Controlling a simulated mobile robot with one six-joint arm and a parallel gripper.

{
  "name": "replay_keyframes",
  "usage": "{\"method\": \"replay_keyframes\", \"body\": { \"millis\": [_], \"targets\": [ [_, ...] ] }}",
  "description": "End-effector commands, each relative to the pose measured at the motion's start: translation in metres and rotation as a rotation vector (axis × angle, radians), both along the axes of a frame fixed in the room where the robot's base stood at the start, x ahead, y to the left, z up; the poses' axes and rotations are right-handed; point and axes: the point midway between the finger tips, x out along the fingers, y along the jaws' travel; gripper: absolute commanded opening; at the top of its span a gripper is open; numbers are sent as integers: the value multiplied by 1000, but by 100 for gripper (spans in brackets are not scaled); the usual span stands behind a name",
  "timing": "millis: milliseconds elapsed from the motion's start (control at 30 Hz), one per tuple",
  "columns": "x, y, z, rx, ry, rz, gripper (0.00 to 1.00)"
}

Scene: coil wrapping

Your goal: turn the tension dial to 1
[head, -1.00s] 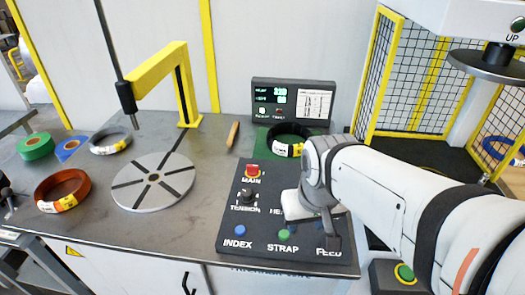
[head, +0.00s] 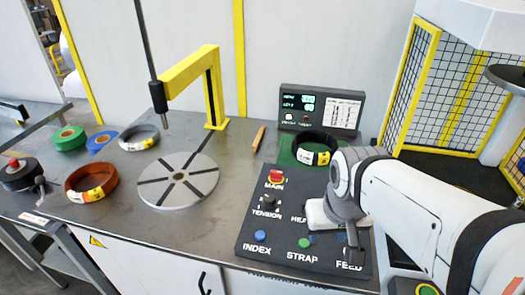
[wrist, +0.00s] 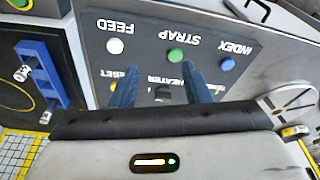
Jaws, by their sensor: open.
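The tension dial (head: 269,201) is a small black knob on the dark control panel (head: 251,224), above its TENSION label and below the red MAIN switch. Its pointer setting is too small to read. My gripper (head: 332,238) is over the panel to the right of the dial, apart from it. In the wrist view the panel appears upside down, and the open blue fingers of my gripper (wrist: 160,76) stand on either side of the black heater knob (wrist: 164,92). No contact can be made out. The tension dial is not visible in the wrist view.
The panel has a blue INDEX button (head: 261,236), a green STRAP button (head: 304,243) and a white FEED button (wrist: 115,46). A display (head: 320,109) and a black coil (head: 314,146) stand behind. A grey turntable (head: 205,192) lies left. A yellow cage (head: 424,70) is at right.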

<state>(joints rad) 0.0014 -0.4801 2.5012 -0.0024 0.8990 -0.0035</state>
Motion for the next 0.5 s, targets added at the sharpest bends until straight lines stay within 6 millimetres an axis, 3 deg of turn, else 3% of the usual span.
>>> {"method": "replay_keyframes", "body": {
  "millis": [133,233,500],
  "targets": [
    [9,3,5,9,10,-33,53],
    [29,9,14,30,35,-113,53],
    [115,46,22,90,128,-486,53]
  ]
}}
